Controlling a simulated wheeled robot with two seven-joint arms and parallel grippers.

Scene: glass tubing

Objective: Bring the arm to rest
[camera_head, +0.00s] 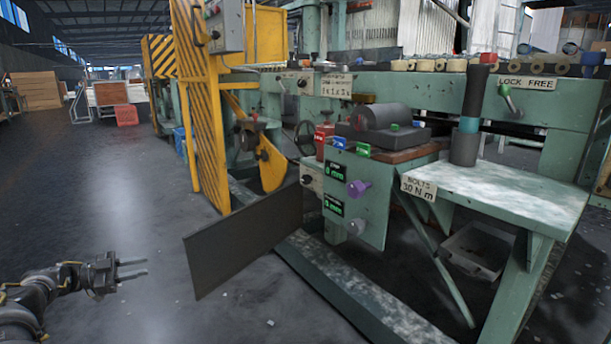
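My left gripper (140,268) is at the lower left of the head view, above the bare grey floor. Its two thin fingers point right and stand apart with nothing between them. It is clear of the machine and touches nothing. The rest of my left arm runs to the lower left corner. My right gripper is not in view.
A green machine (365,205) with knobs and displays fills the middle and right. A dark flat panel (240,240) juts out near my gripper's right. A green side table (500,192) stands at right. Yellow guards (205,130) stand behind. The floor at left is free.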

